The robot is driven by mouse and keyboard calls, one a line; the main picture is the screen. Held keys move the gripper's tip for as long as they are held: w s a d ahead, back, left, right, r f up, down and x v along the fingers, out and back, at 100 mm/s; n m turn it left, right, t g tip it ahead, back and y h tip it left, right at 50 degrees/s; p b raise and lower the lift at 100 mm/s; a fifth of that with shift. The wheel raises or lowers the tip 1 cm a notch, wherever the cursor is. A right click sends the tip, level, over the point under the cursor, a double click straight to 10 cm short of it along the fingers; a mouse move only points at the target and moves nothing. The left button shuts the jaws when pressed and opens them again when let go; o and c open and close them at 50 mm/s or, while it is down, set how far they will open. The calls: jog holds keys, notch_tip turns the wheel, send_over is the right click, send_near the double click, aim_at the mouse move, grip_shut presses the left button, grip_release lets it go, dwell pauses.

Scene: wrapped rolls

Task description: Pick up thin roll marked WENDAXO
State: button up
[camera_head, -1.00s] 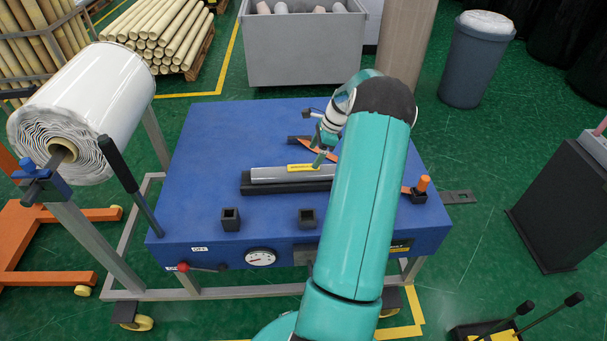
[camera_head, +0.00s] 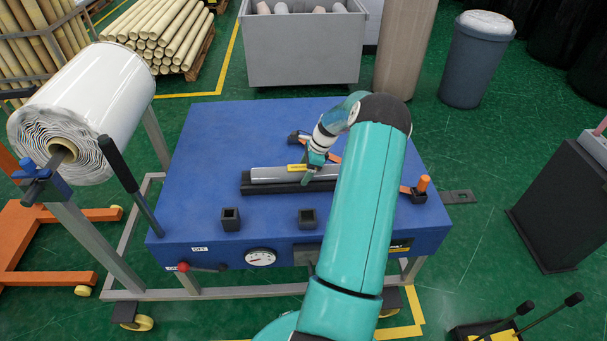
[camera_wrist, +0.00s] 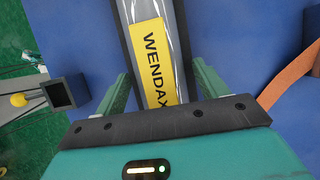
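The thin roll (camera_head: 270,174) is grey and wrapped in clear film, with a yellow label. It lies in a dark cradle (camera_head: 262,188) on the blue table. In the wrist view the roll (camera_wrist: 183,45) runs away from me and its yellow label (camera_wrist: 156,60) reads "WENDAX", the rest hidden by my gripper's body. My gripper (camera_wrist: 158,88) is open, with one green finger on each side of the roll and a gap to it on both sides. In the head view my gripper (camera_head: 308,178) is at the roll's right part, partly hidden by my arm.
The blue table (camera_head: 200,150) has two black square sockets (camera_head: 231,219) near its front edge. An orange strap (camera_head: 335,158) lies behind and right of the roll. A large white roll (camera_head: 95,95) on a stand is at the left. The table's back left is clear.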

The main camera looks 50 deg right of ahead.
jog(key=c, duration=1.1)
jog(key=shift+r, duration=0.1)
jog(key=shift+c, duration=0.7)
